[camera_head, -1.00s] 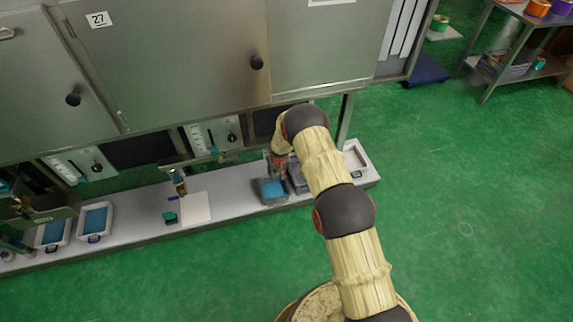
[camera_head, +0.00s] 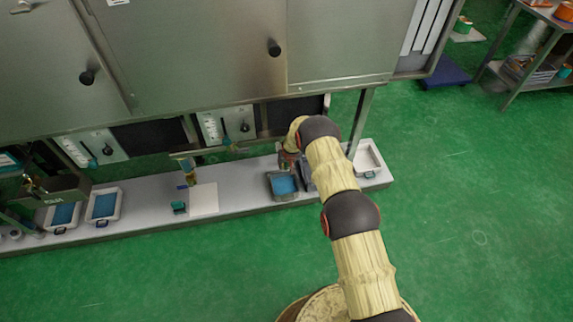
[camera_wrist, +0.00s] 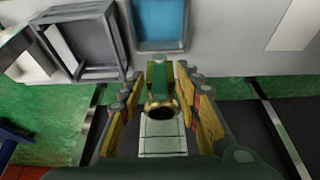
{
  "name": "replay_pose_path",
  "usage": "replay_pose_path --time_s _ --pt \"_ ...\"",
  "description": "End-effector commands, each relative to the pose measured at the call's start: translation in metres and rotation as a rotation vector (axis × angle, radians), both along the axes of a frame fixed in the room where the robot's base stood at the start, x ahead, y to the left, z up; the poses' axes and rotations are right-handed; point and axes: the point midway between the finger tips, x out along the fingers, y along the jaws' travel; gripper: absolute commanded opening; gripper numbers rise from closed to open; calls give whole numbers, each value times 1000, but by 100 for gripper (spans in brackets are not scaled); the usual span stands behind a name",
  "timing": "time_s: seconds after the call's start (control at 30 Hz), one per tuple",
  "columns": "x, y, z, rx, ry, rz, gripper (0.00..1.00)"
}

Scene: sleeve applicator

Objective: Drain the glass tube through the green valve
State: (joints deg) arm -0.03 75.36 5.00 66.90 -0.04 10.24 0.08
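In the wrist view a green bar, seemingly the green valve's handle (camera_wrist: 158,75), lies between the fingers of my gripper (camera_wrist: 158,88). A brass-coloured ring with a dark opening (camera_wrist: 160,107) sits at its lower end. The fingers stand apart on both sides of the bar, with narrow gaps showing, so I see no firm grip. In the head view my gripper (camera_head: 289,160) is over the bench's right part, behind a blue-filled tray, largely hidden by my arm. I cannot make out the glass tube at my gripper.
The blue-filled tray (camera_head: 283,186) stands in front of my gripper, with a grey container (camera_wrist: 85,45) beside it. A panel with a scale and black knob (camera_head: 226,127) is left of my arm. Steel cabinets (camera_head: 200,55) overhang the bench.

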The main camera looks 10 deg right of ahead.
Motion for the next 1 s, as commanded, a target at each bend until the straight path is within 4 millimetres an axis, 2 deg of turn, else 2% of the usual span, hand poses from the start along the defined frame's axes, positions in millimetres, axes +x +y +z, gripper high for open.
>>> replay_pose_path --time_s 0.17,0.73,1.0 --pt "0 0 1 0 0 0 32" --pt "0 0 1 0 0 0 0" --pt "0 0 1 0 0 0 0"
